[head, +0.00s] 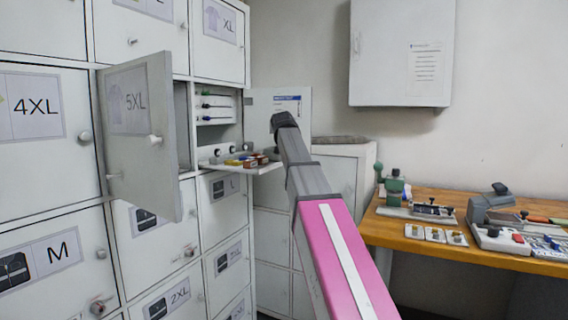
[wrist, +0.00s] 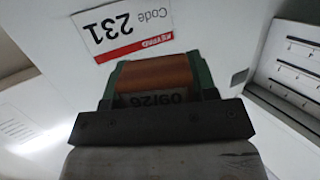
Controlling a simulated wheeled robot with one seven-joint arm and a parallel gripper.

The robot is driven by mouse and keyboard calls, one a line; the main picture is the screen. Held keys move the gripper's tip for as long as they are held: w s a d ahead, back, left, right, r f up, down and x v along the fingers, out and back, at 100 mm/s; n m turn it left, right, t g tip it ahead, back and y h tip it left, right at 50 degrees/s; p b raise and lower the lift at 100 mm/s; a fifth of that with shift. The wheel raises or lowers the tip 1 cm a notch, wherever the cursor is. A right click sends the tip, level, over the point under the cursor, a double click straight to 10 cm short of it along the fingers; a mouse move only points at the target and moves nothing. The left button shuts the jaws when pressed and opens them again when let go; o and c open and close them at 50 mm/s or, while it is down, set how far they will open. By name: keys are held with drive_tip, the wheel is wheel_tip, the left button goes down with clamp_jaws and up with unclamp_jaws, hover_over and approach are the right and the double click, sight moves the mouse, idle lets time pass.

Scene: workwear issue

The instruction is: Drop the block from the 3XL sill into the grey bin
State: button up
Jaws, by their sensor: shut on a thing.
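My gripper (wrist: 160,70) has green fingers and is shut on a brown block (wrist: 158,76) in the wrist view. A strip marked 09/26 shows below the block. In the head view my arm reaches toward the open lockers, and its own dark end hides the gripper and the held block. An open compartment has a pulled-out sill (head: 262,171) with several small coloured pieces on it, yellow, red and brown. I cannot read a 3XL label there. I cannot make out a grey bin in either view.
The 5XL door (head: 139,138) stands open, left of the sill. Another open door (head: 264,103) with a notice is behind my arm. A white cabinet (head: 350,165) stands right of it. A wooden bench (head: 420,232) with tools is at right. A Code 231 label (wrist: 120,28) hangs close ahead.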

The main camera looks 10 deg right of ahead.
drive_tip(key=o, duration=1)
drive_tip(key=v, duration=1.1)
